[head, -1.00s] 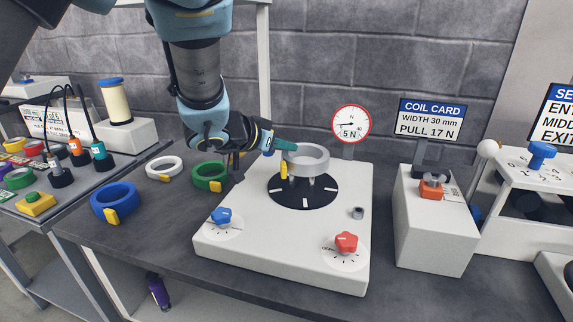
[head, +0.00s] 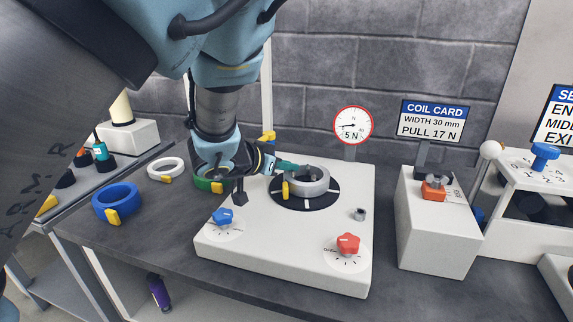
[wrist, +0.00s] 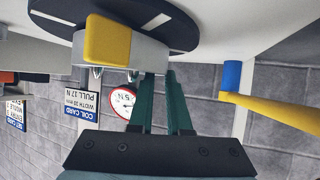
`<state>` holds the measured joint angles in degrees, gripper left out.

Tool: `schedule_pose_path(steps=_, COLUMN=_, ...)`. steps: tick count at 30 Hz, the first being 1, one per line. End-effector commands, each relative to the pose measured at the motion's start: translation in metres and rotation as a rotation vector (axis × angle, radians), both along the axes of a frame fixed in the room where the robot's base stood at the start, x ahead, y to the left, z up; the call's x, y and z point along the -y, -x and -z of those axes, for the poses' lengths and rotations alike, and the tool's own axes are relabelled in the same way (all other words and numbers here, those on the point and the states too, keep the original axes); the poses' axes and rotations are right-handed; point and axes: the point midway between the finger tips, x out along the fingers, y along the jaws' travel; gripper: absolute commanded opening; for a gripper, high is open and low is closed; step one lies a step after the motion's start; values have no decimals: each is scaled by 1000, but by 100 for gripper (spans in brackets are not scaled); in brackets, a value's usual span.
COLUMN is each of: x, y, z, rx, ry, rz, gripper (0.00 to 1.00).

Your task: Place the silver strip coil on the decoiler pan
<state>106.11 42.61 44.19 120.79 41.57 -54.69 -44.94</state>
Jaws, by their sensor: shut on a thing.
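The silver strip coil (head: 307,182) is a grey ring with a yellow tab. In the head view it sits low over the black disc of the decoiler pan (head: 300,205), roughly centred; whether it touches the disc I cannot tell. My gripper (head: 288,167) reaches in from the left with green fingers shut on the coil's rim. In the wrist view the fingers (wrist: 165,105) meet the coil (wrist: 147,52) beside its yellow tab. The black pan disc (wrist: 170,22) shows just past the coil.
The white decoiler base (head: 280,260) carries a blue knob (head: 222,216) and a red knob (head: 348,244). Blue (head: 117,202), white (head: 166,169) and green (head: 207,184) rings lie left on the bench. A white box (head: 437,230) with an orange part stands right.

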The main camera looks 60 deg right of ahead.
Motion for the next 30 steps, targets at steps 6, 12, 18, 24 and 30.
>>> schedule_pose_path(steps=6, x=0, y=0, z=3, rx=0, ry=0, rz=0, gripper=17)
schedule_pose_path(steps=12, x=0, y=0, z=3, rx=0, ry=0, rz=0, gripper=39)
schedule_pose_path(steps=18, x=0, y=2, z=3, rx=-1, ry=-1, rz=4, gripper=46)
schedule_pose_path(steps=24, x=0, y=3, z=3, rx=-2, ry=-1, rz=6, gripper=46)
schedule_pose_path(steps=30, x=0, y=4, z=-13, rx=1, ry=-3, rz=9, gripper=46)
